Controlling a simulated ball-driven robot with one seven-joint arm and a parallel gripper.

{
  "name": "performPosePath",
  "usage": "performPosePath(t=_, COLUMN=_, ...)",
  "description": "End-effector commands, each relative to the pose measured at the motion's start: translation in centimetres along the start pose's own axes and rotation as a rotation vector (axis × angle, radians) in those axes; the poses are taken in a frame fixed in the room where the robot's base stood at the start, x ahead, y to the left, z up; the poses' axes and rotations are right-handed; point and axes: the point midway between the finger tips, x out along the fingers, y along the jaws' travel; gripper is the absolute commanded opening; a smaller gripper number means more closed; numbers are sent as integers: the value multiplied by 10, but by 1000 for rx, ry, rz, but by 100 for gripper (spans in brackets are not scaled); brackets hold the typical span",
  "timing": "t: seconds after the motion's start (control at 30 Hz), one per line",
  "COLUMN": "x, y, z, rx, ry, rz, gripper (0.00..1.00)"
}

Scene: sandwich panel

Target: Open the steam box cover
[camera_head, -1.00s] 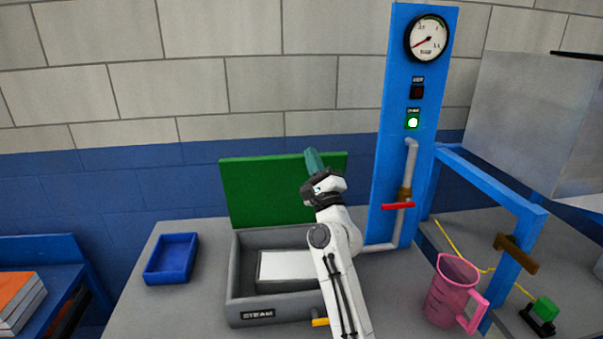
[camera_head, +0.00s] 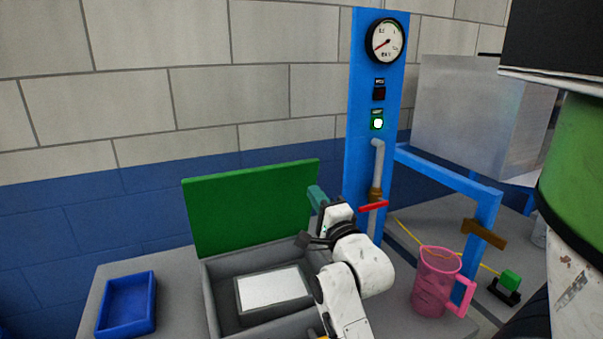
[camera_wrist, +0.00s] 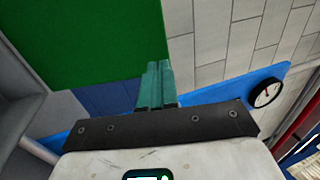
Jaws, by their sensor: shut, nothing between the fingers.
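The steam box (camera_head: 209,300) is a grey open box on the table, with a pale flat panel (camera_head: 272,288) inside it. Its green cover (camera_head: 250,208) stands upright along the back edge, so the box is open. The cover also shows in the wrist view (camera_wrist: 90,40), to the upper left of the fingers. My arm hides the box's right side.
A blue tray (camera_head: 127,304) lies left of the box. A blue post (camera_head: 369,100) with a gauge (camera_head: 385,41), lit green button (camera_head: 377,122) and red-handled valve (camera_head: 374,206) stands behind right. A pink mug (camera_head: 434,282) stands at right, near a blue frame (camera_head: 485,220).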

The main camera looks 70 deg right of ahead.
Motion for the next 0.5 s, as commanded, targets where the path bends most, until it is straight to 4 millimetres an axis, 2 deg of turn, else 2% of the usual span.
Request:
performPosePath(t=0.03, x=12, y=-3, z=0, rx=2, ry=1, rz=-2, gripper=0)
performPosePath(t=0.2, x=44, y=-3, z=0, rx=1, ry=0, rz=-2, gripper=0)
performPosePath(t=0.33, x=63, y=-3, z=0, rx=1, ry=0, rz=-2, gripper=0)
performPosePath(t=0.5, x=77, y=-1, z=0, rx=1, ry=0, rz=0, gripper=0)
